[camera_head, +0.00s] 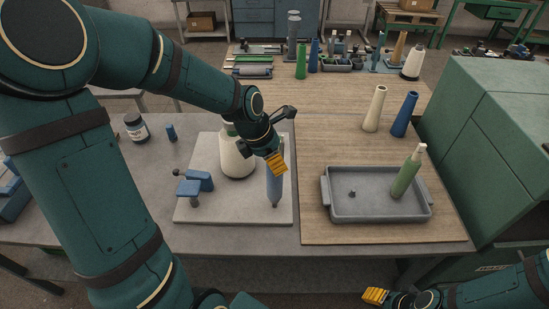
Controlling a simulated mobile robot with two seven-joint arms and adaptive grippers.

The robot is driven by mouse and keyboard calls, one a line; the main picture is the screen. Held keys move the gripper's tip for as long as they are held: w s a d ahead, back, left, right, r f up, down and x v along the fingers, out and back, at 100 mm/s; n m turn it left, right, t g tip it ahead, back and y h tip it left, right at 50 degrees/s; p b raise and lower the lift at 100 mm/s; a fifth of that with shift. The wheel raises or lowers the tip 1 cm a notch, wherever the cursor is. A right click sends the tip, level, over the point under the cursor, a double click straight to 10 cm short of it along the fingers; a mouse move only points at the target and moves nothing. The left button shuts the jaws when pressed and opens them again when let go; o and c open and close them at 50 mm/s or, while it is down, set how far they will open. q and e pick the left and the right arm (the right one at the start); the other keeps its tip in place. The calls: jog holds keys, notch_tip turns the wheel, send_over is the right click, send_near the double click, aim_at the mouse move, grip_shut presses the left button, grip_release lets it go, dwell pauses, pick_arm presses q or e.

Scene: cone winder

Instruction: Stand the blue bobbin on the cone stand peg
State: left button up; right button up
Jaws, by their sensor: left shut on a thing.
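My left gripper (277,162) is shut on the upper end of a slim blue bobbin (275,186), which hangs upright over the right part of a light grey plate (240,213). A small dark tip shows at the bobbin's lower end; I cannot tell whether it is a peg or part of the bobbin, or whether the bobbin touches the plate. The gripper hides the bobbin's top. A darker blue cone (405,115) stands on the wooden mat. My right gripper (376,296) is at the bottom edge, far from the bobbin; its opening is unclear.
A white yarn cone (234,158) stands close left of the bobbin, near a blue clamp-like part (199,181). A grey tray (375,216) to the right holds a green cone (407,175) and a small knob. A cream cone (375,108) stands behind. A green cabinet (490,130) bounds the right.

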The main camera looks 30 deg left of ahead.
pick_arm(q)
jog(key=shift+f+b, duration=0.9)
jog(key=shift+f, duration=0.6)
dwell(2.5)
dwell(0.7)
jog(key=o, duration=1.5)
jog(key=shift+c, duration=0.2)
jog(key=p+v, duration=0.7)
jog(key=v, duration=0.1)
jog(key=shift+r, duration=0.1)
dwell(0.4)
